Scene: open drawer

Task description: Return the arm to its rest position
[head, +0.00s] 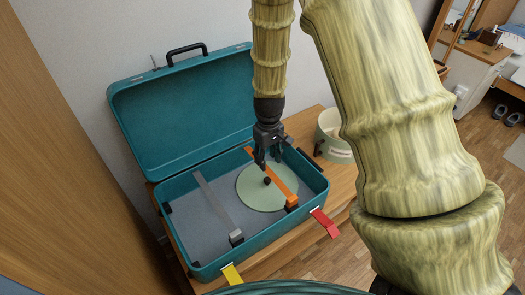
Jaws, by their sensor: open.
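My gripper (268,158) hangs pointing down over the right part of an open teal suitcase (309,213). Its fingers are apart, and I see nothing held between them. Below it a round pale green lid (258,200) with a dark knob (267,181) lies inside the suitcase. An orange strap (285,190) runs across the lid, close to the knob. My arm comes down from the top of the view and its large links cover much of the right side.
The suitcase lid (190,105) stands open behind. A grey strap (217,208) lies inside at left. A pale pot (334,140) stands on the wooden surface (305,122) at right. A wooden panel fills the left.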

